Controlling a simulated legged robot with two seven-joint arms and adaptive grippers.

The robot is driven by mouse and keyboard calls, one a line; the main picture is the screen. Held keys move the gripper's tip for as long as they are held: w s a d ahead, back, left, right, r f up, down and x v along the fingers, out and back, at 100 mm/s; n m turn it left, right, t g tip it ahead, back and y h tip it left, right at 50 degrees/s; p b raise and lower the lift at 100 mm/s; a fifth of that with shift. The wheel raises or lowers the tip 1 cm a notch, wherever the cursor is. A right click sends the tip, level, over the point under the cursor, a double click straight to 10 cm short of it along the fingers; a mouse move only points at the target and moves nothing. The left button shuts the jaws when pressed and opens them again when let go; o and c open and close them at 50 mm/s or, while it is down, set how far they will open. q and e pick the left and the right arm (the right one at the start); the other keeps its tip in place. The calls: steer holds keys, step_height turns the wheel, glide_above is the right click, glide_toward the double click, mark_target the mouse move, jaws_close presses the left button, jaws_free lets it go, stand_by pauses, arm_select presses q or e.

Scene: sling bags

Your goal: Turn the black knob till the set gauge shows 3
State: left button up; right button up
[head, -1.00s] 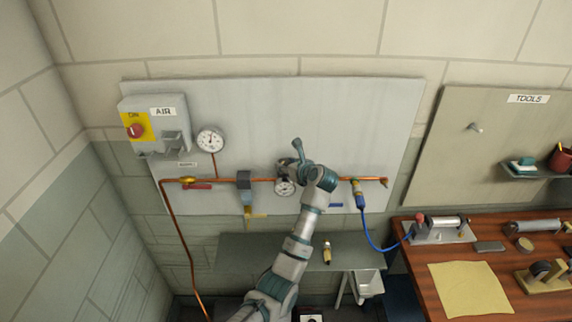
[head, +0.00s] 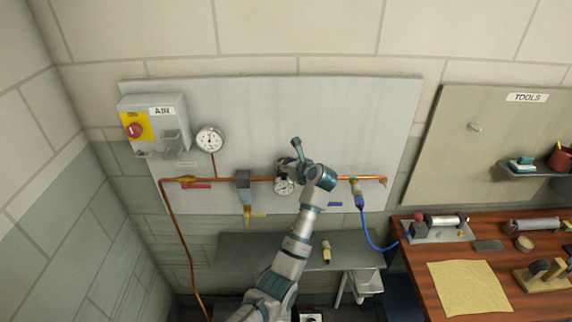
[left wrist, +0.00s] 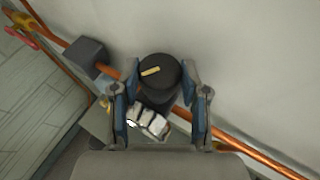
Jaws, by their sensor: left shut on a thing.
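The black knob (left wrist: 160,80) shows in the left wrist view as a round cap with a pale yellow mark pointing left. The fingers of my left gripper (left wrist: 161,88) stand on both sides of it and are shut on it. In the head view my left gripper (head: 297,166) is at the copper pipe and mostly covers the knob. The small white set gauge (head: 284,186) sits just below and left of the gripper; its needle is too small to read. My right gripper is not in view.
A larger gauge (head: 210,139) is on the panel (head: 250,110) to the left, beside the AIR box (head: 154,125) with its red knob. A blue hose (head: 368,234) hangs at the right. A grey shelf (head: 240,252) is below, and a wooden bench (head: 415,283) is at the right.

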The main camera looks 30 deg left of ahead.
arm_select(q)
steer(key=shift+w+r, duration=0.1)
steer(key=shift+r, duration=0.15)
steer(key=o, duration=0.9)
steer(key=shift+o, duration=1.2)
steer(key=shift+w+f, duration=0.1)
steer(key=shift+a+f, duration=0.1)
steer(key=shift+f, duration=0.05)
steer(key=v, duration=1.2)
steer(key=shift+f, duration=0.15)
